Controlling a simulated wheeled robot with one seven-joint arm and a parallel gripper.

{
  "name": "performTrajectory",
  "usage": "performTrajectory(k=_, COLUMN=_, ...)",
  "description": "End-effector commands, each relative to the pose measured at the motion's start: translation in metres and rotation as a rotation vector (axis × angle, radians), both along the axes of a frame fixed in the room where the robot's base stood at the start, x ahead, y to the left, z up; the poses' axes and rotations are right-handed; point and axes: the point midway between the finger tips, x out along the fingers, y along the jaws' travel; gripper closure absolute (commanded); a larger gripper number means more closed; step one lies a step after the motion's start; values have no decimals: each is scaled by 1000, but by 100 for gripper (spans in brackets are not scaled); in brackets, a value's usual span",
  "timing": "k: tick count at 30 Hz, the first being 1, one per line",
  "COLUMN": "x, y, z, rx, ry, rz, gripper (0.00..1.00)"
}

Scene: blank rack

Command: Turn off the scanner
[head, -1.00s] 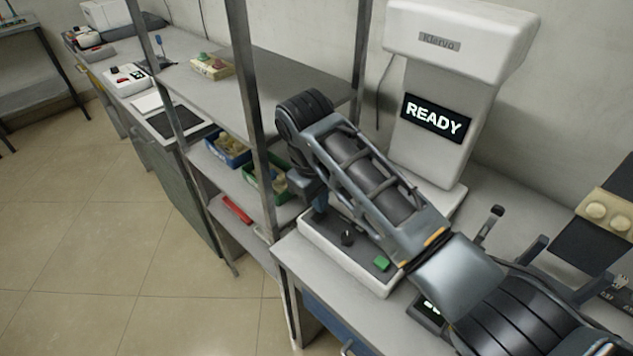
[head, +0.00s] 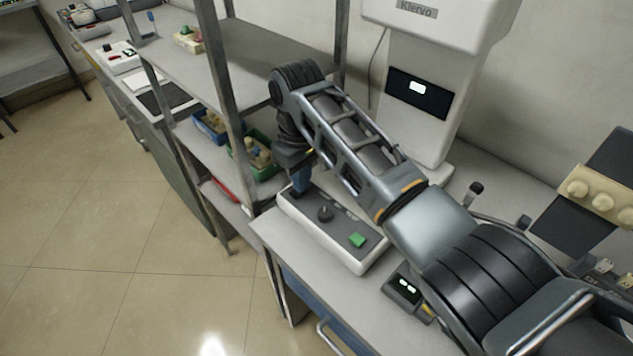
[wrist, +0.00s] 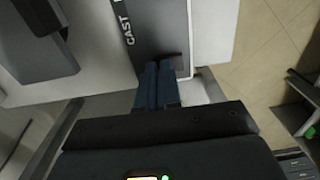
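The scanner (head: 408,57) is a tall white machine marked "Klervo", at the upper middle of the head view. Its dark screen (head: 403,94) shows only a small white block. Its low front base has a dark control panel (head: 342,226) with a black knob (head: 325,213) and a green button (head: 357,241). My gripper (head: 300,183) points down at the far left end of this panel. In the wrist view my gripper's blue fingers (wrist: 158,68) are together with nothing seen between them. Their tips are at the dark panel (wrist: 151,32) near the lettering "CAST". The control under them is mostly hidden.
A metal shelf rack (head: 226,100) stands close left of my gripper, with a blue bin (head: 209,128) and a green bin (head: 247,169). A small device with a lit display (head: 406,287) lies on the bench in front of the scanner. Floor at left is clear.

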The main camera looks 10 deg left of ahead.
Motion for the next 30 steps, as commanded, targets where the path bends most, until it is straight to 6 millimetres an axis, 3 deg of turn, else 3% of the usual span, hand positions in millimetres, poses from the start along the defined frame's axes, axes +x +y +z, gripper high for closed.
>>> performTrajectory(k=1, x=-2, y=-2, z=-9, rx=12, ry=34, rz=-4, gripper=100)
performTrajectory(k=6, x=-3, y=-3, z=-12, rx=19, ry=44, rz=-2, gripper=100)
performTrajectory(k=30, x=-20, y=10, z=-12, rx=19, ry=51, rz=7, gripper=100)
